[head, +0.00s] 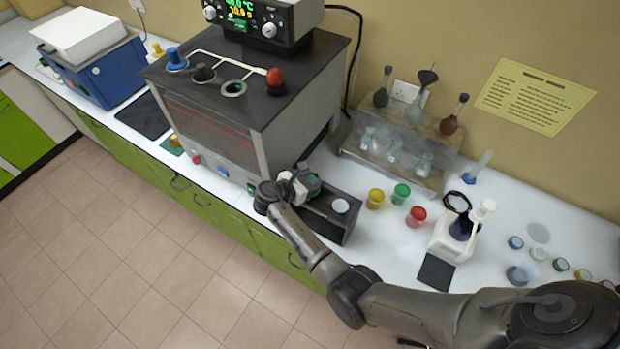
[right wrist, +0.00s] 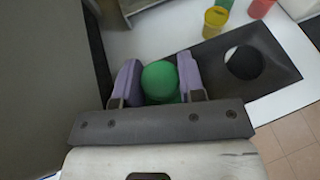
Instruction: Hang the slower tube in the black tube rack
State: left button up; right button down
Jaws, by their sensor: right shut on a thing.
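My right gripper (head: 303,183) is shut on a green-capped tube, whose round green top (right wrist: 160,82) sits between the two purple fingers in the right wrist view. The gripper is at the left part of the black tube rack (head: 322,226). The rack has a round open hole to the right of the gripper, and its top also shows in the right wrist view (right wrist: 275,50). The tube's lower part is hidden, so I cannot tell whether it is in the rack or above it. My left gripper is not in view.
A large grey bath unit (head: 235,110) stands close left of the rack, with blue, black and red caps on top. Yellow (head: 375,198), green (head: 400,194) and red (head: 416,216) cups stand right of the rack. A glassware stand (head: 430,182) is behind.

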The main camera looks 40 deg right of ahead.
jog(key=shift+f, duration=0.2)
jog(key=c, duration=0.6)
grip_release()
jog(key=shift+c, duration=0.2)
jog(key=shift+a+r, duration=0.1)
jog(key=shift+a, duration=0.05)
jog(key=p+v, duration=0.6)
jog(key=v, duration=0.7)
jog(key=shift+a, duration=0.25)
